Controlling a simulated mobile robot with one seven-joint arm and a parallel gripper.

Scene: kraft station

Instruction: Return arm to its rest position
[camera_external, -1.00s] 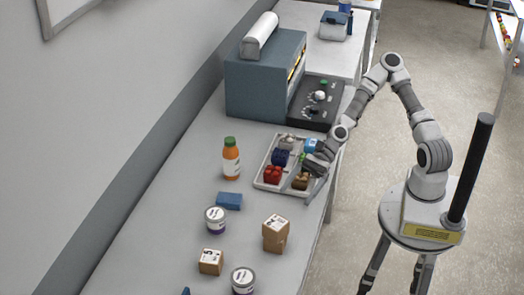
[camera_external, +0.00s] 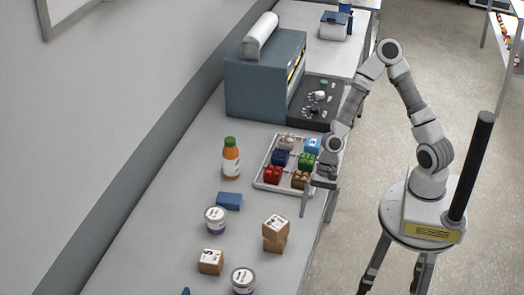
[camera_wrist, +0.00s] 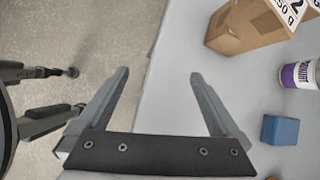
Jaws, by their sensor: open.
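My gripper (camera_external: 317,202) hangs at the right edge of the table (camera_external: 180,215), just right of the tray of blocks. Its fingers point down and are apart, with nothing between them. In the wrist view my gripper (camera_wrist: 158,78) is open and empty, its left finger over the floor and its right finger over the table edge. My arm rises from the fingers to a raised elbow and comes down to its base at the right. No held thing shows in either view.
The white tray (camera_external: 259,184) holds several coloured blocks. An orange bottle (camera_external: 231,160), a blue block (camera_external: 229,201), cans (camera_external: 215,220) and cardboard boxes (camera_external: 276,234) stand on the table. A grey-blue machine (camera_external: 262,92) stands behind. The floor (camera_external: 345,262) is clear between table and base.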

